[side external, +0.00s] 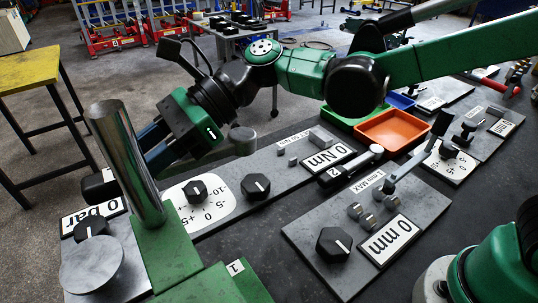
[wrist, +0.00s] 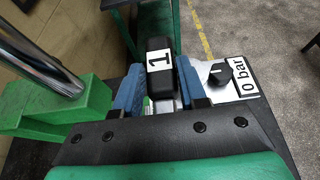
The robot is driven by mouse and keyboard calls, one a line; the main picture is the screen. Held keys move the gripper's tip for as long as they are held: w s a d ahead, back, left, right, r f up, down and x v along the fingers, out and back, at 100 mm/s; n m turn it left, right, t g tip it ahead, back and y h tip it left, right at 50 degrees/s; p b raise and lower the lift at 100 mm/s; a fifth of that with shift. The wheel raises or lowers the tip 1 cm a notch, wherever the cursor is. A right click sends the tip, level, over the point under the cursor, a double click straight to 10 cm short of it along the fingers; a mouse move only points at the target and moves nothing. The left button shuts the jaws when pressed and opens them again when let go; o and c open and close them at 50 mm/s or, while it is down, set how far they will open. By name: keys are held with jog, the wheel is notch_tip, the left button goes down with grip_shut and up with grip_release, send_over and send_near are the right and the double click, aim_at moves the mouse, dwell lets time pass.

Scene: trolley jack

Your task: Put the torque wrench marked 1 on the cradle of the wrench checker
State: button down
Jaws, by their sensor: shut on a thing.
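The torque wrench marked 1 (wrist: 160,43) shows its black handle end and white label between my blue fingers in the wrist view. My gripper (wrist: 158,85) is shut on it. In the side view my gripper (side external: 152,148) is at the left, with the wrench's black end (side external: 100,186) at its left and a grey round end (side external: 242,139) at its right. The wrench appears raised over the panels. The wrench checker (side external: 262,165), labelled 0 Nm, has small grey cradle blocks (side external: 320,136) toward its far right end, right of the wrench. Part of the wrench is hidden by my gripper.
A shiny upright cylinder on a green jack (side external: 125,165) stands close left of my gripper. A wrench marked 2 (side external: 345,169) lies by the checker's right end. A 0 mm panel (side external: 350,225) is in front; an orange tray (side external: 392,130) and green tray (side external: 350,122) are behind.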

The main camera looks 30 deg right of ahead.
jog(key=w+d+r+m+t+h, duration=0.25)
jog(key=d+m+t, duration=0.2)
jog(key=d, duration=0.55)
jog(key=w+d+r+m+t+h, duration=0.25)
jog(key=d+m+t+h, duration=0.2)
jog(key=d, duration=0.45)
jog(key=w+d+r+m+t+h, duration=0.25)
jog(key=d+m+t, duration=0.2)
jog(key=d, duration=0.55)
jog(key=s+a+f+n+g+y, duration=0.2)
jog(key=a+n+g+y, duration=0.1)
jog(key=a, duration=0.6)
jog(key=s+a+f+n+g+y, duration=0.2)
jog(key=a+n+g, duration=0.4)
jog(key=a, duration=0.4)
jog(key=s+a+f+n+g+y, duration=0.2)
jog(key=s+a+n+g+y, duration=0.1)
jog(key=a, duration=0.7)
jog(key=shift+s+a+f+n+g+y, duration=0.1)
jog(key=shift+s+f+n+g+y, duration=0.25)
jog(key=shift+n+g+y, duration=0.45)
jog(key=shift+w, duration=0.1)
notch_tip(320, 180, down, 20)
jog(key=shift+r, duration=0.15)
jog(key=shift+f, duration=0.2)
